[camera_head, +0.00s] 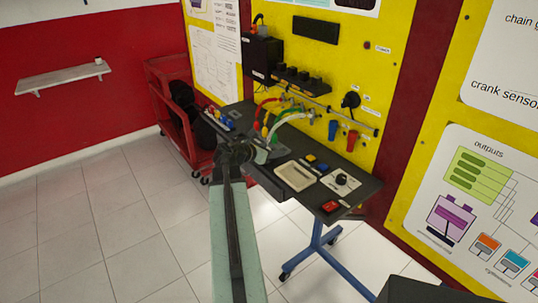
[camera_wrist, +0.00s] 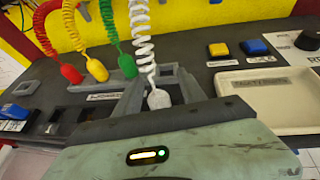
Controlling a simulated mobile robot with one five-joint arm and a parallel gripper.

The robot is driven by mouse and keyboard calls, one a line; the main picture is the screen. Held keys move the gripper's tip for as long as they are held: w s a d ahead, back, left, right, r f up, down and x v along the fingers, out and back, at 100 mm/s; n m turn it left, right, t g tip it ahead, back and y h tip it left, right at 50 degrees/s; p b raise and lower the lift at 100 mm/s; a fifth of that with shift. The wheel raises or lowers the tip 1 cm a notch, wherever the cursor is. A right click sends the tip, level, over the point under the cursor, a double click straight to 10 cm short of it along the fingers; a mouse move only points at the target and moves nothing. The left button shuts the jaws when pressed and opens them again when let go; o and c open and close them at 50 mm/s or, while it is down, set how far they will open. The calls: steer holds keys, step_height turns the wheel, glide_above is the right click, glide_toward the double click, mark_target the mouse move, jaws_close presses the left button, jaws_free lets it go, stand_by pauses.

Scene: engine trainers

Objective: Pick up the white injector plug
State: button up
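The white injector plug (camera_wrist: 158,98) hangs on a white coiled cord (camera_wrist: 141,30) in the wrist view. It shows low between the two grey fingers of my gripper (camera_wrist: 163,82), close to the gripper body. The fingers stand apart with a gap around the plug, and I see no clear contact. Its lower end is hidden behind the edge of my gripper. In the head view my gripper (camera_head: 262,154) is over the dark bench, near the coiled cords; the plug is too small to tell there.
Red (camera_wrist: 71,74), yellow (camera_wrist: 97,69) and green (camera_wrist: 127,66) plugs on coiled cords stand left of the white one. A cream tray (camera_wrist: 268,100) lies right, with yellow (camera_wrist: 218,50) and blue (camera_wrist: 255,47) buttons behind. A yellow panel (camera_head: 395,60) rises behind the bench.

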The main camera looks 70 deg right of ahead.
jaws_close()
steer(key=shift+r, duration=0.1)
step_height(320, 180, up, 10)
steer(key=p, duration=1)
